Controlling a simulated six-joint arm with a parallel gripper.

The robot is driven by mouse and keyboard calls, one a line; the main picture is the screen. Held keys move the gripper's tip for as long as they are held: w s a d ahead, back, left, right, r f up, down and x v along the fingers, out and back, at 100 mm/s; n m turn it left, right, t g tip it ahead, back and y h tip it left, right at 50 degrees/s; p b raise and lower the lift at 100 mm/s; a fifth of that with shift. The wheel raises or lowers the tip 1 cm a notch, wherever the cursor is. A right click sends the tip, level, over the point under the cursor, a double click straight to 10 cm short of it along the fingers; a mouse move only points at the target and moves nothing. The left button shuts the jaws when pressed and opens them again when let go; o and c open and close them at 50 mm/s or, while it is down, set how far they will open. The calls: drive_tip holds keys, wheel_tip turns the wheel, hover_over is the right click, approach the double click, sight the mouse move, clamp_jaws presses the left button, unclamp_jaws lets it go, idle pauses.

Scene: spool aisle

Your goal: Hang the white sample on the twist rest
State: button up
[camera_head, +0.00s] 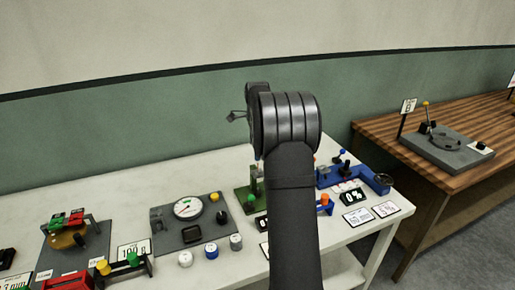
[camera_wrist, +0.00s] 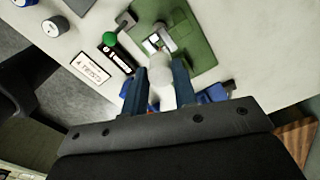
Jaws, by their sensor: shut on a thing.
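My gripper (camera_wrist: 160,82) is shut on the white sample (camera_wrist: 161,67), which shows between the two blue fingers in the wrist view. The sample is held over the table near a green plate (camera_wrist: 199,48) that carries a small fixture. A card reading "TWIST" (camera_wrist: 93,69) lies beside a black block with a green ball on it (camera_wrist: 110,40). I cannot tell which part is the twist rest itself. In the head view, the green device (camera_head: 243,197) stands partly behind my arm, and the sample is hidden there.
The white table (camera_head: 225,262) also carries a grey gauge device (camera_head: 187,208), loose sample pots (camera_head: 185,259) and a blue device (camera_head: 327,179). A wooden table (camera_head: 450,180) with a grey turntable-like device (camera_head: 446,147) stands at the right.

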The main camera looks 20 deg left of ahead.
idle(0.4)
drive_tip(key=shift+f, duration=2.55)
drive_tip(key=o, duration=1)
drive_tip(key=shift+o, duration=0.2)
drive_tip(key=shift+r, duration=0.1)
wheel_tip(320, 180, up, 17)
drive_tip(key=shift+r, duration=0.1)
